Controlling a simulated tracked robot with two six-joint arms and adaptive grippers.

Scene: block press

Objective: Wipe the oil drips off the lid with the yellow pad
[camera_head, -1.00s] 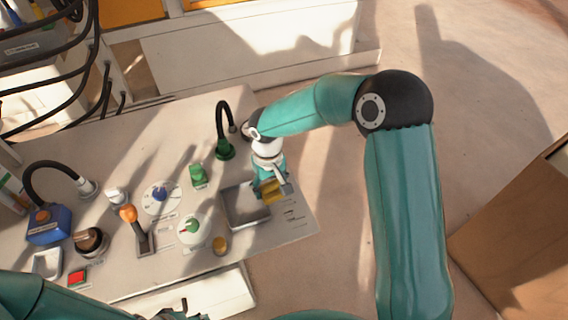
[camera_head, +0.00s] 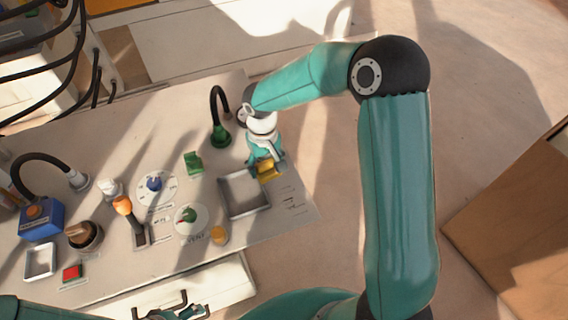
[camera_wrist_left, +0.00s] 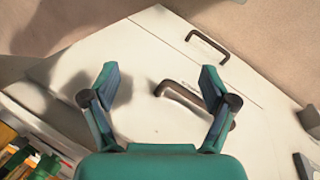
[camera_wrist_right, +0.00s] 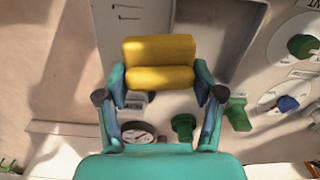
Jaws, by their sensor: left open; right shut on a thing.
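The lid (camera_head: 236,200) is a grey square plate with a pale rim, near the right end of the bench panel. Part of it shows at the top of the right wrist view (camera_wrist_right: 205,45). I cannot make out oil drips on it. My right gripper (camera_head: 266,162) is shut on the yellow pad (camera_head: 267,172), holding it at the lid's far right corner. The pad spans between the fingers in the right wrist view (camera_wrist_right: 158,62); I cannot tell whether it touches the lid. My left gripper (camera_wrist_left: 160,80) is open and empty, low in the head view, over a pale surface with dark handles.
Near the lid are a green switch (camera_head: 193,162), a green-knobbed dial (camera_head: 189,217), a yellow button (camera_head: 218,235) and a black hose on a green fitting (camera_head: 220,137). An orange-topped lever (camera_head: 123,206) and red button (camera_head: 72,272) are farther left.

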